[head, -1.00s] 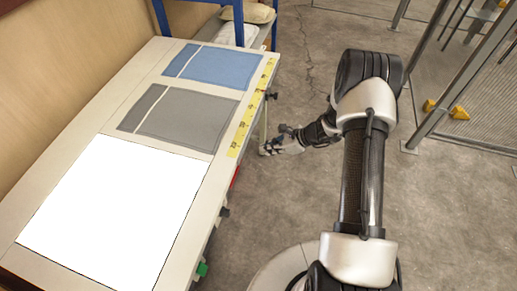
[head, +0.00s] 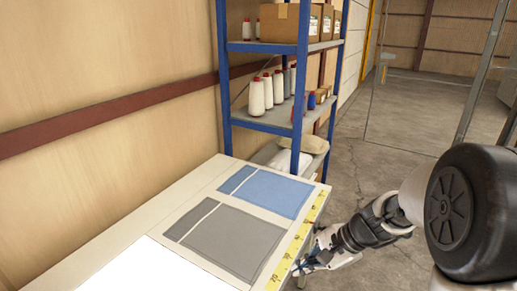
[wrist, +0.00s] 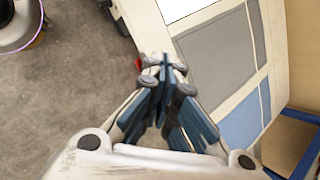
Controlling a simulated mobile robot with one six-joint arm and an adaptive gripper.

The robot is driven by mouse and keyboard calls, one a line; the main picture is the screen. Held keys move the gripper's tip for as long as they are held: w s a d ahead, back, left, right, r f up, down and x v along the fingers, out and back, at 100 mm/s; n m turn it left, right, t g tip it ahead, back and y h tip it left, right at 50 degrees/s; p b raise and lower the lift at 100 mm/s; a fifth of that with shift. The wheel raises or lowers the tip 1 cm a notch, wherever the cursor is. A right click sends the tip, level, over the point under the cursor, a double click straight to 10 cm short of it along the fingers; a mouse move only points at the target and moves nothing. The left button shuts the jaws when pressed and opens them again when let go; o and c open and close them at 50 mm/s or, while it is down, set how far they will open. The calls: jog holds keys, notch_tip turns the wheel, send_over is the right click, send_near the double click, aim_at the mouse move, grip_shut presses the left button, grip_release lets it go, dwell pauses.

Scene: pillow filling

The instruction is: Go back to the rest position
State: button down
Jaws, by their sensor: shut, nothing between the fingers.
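My gripper (head: 296,268) is at the right edge of the work table (head: 95,262) in the head view, close to the yellow measuring strip. In the wrist view my gripper (wrist: 164,66) has its blue-padded fingers together at the tips, with nothing between them. The table edge, a grey panel (wrist: 217,58) and a blue panel (wrist: 241,122) show beyond the fingers. In the head view the grey panel (head: 228,240) and the blue panel (head: 266,192) lie flat on the table.
A blue-framed shelf (head: 304,90) with thread cones (head: 257,97) and cardboard boxes (head: 283,22) stands behind the table. A wooden wall (head: 90,70) runs along the left. Concrete floor (head: 372,158) is open behind my arm. A mesh fence post (head: 482,75) stands at right.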

jog(key=s+r+n+h, duration=0.2)
jog(key=s+r+n, duration=0.2)
jog(key=s, duration=0.3)
jog(key=s+d+r+n+t+h, duration=0.1)
jog(key=s+r+n, duration=0.3)
jog(key=s, duration=0.4)
jog(key=s+d+r+n+t+h, duration=0.1)
jog(key=s+r+n+h, duration=0.2)
jog(key=s, duration=0.4)
jog(key=shift+s+d+r+n, duration=0.25)
jog(key=shift+s+r+n, duration=0.1)
jog(key=shift+r+n, duration=0.6)
jog(key=shift+f, duration=0.1)
